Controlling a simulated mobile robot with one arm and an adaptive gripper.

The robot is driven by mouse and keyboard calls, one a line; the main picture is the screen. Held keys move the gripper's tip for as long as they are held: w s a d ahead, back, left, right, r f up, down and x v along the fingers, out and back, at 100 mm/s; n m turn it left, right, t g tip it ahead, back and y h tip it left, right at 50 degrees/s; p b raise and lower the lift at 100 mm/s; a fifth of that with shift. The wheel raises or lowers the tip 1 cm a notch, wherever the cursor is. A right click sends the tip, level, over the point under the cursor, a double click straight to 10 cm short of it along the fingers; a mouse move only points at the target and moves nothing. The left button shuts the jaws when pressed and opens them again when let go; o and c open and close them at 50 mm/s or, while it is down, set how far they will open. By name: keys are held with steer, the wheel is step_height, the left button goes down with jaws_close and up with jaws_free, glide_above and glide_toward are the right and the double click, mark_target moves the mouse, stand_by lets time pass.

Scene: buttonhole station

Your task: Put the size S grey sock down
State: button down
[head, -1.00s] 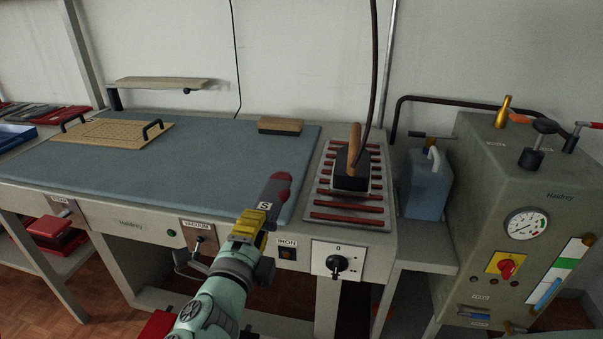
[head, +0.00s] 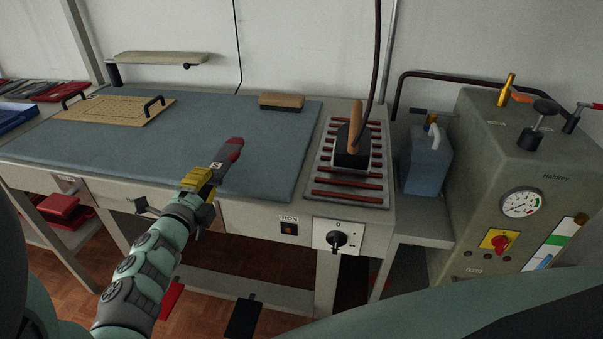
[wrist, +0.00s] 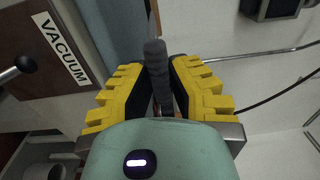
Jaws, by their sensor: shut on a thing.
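The grey sock (head: 226,157) has a dark red end and a white label marked S. My gripper (head: 200,180), with yellow fingers, is shut on its near end in the head view. The sock points away from me, over the front part of the blue-grey board top (head: 150,150); I cannot tell whether it touches the surface. In the wrist view the sock (wrist: 156,70) stands edge-on between the yellow fingers (wrist: 160,90).
An iron (head: 352,150) stands on a red-barred rest (head: 348,196) at the right. A wooden block (head: 281,101) and a perforated board with handles (head: 118,118) lie at the back. A blue jug (head: 425,165) stands beside a boiler (head: 500,165). The board's middle is clear.

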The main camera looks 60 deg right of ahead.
steer(key=shift+f, duration=1.55)
steer(key=c, duration=1)
jaws_free()
steer(key=shift+f+b, duration=0.1)
steer(key=shift+b, duration=0.2)
steer(key=b+v, duration=0.1)
steer(key=v, duration=1.1)
steer(key=shift+s+b, duration=0.1)
steer(key=shift+b, duration=0.2)
